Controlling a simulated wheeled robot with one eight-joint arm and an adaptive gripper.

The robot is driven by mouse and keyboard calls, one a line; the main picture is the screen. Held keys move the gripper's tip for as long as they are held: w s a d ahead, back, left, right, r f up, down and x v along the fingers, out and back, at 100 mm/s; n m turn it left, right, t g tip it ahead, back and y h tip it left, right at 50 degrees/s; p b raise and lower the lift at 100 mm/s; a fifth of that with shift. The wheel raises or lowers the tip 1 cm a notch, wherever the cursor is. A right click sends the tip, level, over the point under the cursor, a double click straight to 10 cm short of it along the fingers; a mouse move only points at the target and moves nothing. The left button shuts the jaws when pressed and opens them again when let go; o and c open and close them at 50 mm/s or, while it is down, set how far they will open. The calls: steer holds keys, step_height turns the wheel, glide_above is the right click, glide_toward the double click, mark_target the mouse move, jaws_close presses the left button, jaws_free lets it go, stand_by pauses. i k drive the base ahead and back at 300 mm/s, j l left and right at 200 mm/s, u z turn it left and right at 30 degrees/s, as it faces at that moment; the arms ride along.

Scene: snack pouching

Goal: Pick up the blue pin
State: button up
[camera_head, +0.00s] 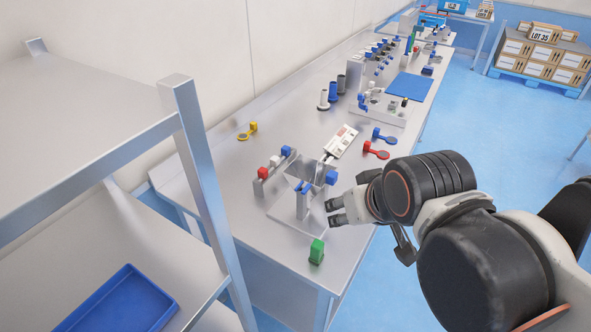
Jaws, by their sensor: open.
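Several small blue items stand on the steel bench (225,183), and I cannot tell for sure which is the blue pin. A blue-topped piece (286,151) sits at the far end of a small rail, beyond a white one (275,160) and a red one (263,172). A blue block (332,177) is at the right side of the grey hopper fixture (303,208), and a blue lever-like part (302,187) is on its front. My gripper (331,212) is open and looks empty, just right of the fixture, its fingers pointing left.
A green block (317,250) stands at the near bench edge. Red (377,151), blue (382,136) and yellow (247,131) flat-ended pieces lie on the bench. A white labelled device (341,141) lies behind the fixture. A metal shelf (190,120) stands at left.

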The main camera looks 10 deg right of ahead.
mark_target(286, 150)
steer(key=k+l+u, duration=0.1)
steer(key=l, duration=0.25)
steer(key=l+u, duration=0.15)
steer(key=l, duration=0.2)
steer(key=l+u, duration=0.45)
steer(key=l, duration=0.65)
steer(key=i+l+u, duration=0.2)
steer(key=i, duration=0.2)
steer(key=i+l+u, duration=0.2)
steer(key=i, duration=0.2)
